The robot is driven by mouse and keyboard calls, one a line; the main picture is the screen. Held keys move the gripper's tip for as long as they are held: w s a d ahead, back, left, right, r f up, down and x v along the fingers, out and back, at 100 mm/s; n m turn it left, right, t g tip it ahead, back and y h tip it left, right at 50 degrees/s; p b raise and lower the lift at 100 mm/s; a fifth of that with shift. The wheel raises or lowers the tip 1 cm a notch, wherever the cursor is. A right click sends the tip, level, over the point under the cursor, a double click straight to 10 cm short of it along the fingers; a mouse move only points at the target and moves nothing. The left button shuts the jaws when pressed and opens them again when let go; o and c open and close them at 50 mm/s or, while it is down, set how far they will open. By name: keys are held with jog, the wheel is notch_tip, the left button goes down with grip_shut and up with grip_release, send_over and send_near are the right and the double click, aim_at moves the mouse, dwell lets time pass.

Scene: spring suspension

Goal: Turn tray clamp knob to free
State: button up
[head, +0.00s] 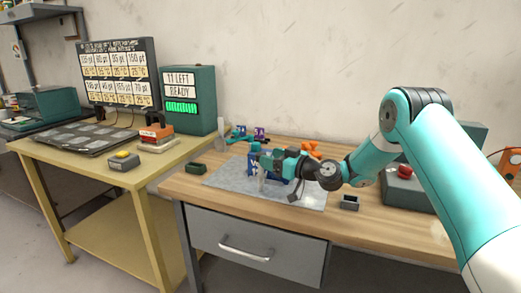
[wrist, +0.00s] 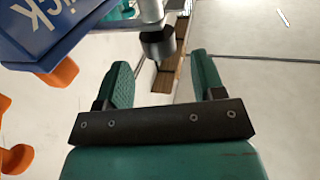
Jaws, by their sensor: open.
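My gripper (wrist: 163,72) is open, with its two green fingers apart and nothing between their pads. In the wrist view a dark grey round knob-like piece (wrist: 158,45) on a pale metal rod (wrist: 150,10) sits just beyond the fingertips, roughly in line with the gap. I cannot tell for sure that it is the tray clamp knob. A blue part with white lettering (wrist: 50,30) is to its left. In the head view my gripper (head: 264,165) is over the grey mat (head: 225,178) beside a blue fixture (head: 282,178), and the arm hides part of the scene.
Orange pieces (wrist: 60,78) lie at the left in the wrist view. On the wooden bench (head: 180,186) are a green box (head: 196,169) and a small dark box (head: 350,203). A yellow table (head: 60,155) at left holds a dark tray (head: 85,138) and a green display box (head: 190,100).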

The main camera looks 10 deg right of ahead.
aim_at(260, 153)
jog(key=x, duration=0.4)
jog(key=shift+w+a+p, duration=0.25)
jog(key=shift+w+p, duration=0.1)
jog(key=shift+p, duration=0.05)
